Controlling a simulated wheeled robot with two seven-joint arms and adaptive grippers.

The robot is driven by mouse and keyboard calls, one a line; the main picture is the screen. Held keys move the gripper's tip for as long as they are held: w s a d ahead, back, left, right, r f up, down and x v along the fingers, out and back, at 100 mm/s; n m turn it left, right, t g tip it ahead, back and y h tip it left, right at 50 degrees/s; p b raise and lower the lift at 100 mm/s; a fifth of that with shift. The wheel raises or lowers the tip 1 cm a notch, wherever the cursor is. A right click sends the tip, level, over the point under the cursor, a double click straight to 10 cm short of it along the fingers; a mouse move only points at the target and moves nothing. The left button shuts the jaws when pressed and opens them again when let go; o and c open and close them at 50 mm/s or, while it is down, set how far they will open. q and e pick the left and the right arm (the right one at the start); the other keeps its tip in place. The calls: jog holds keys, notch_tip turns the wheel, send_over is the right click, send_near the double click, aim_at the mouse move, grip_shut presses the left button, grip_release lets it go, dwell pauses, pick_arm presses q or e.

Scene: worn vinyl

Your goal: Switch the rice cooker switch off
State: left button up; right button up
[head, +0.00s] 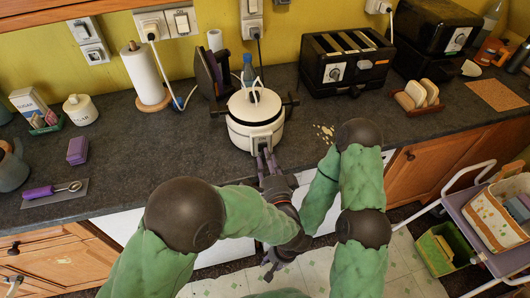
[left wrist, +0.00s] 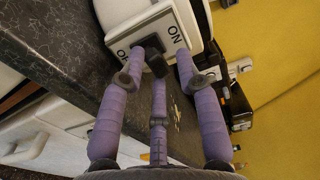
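The white rice cooker (head: 256,112) stands on the dark counter with its lid closed. Its switch panel (left wrist: 175,22) faces front and carries an ON label and a partly covered OFF label. A dark switch (left wrist: 152,44) sits between the labels; I cannot tell which way it is set. My left gripper (head: 265,158) is at the front of the cooker; its purple fingers are spread and empty in the left wrist view (left wrist: 160,75). The middle fingertip is close to the switch; contact is unclear. My right gripper (head: 270,264) hangs low, in front of the counter, its fingers too small to read.
A black toaster (head: 345,68) stands right of the cooker, and an iron (head: 208,70) and paper towel roll (head: 143,74) stand to its left. A cart (head: 478,215) stands at the right. The counter left of the cooker has free room.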

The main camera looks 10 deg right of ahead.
pick_arm(q)
jog(key=shift+f+b, duration=0.8)
jog(key=shift+f, duration=0.65)
jog(key=shift+s+r+p, duration=0.25)
jog(key=shift+s+p, duration=0.05)
jog(key=shift+p, duration=0.25)
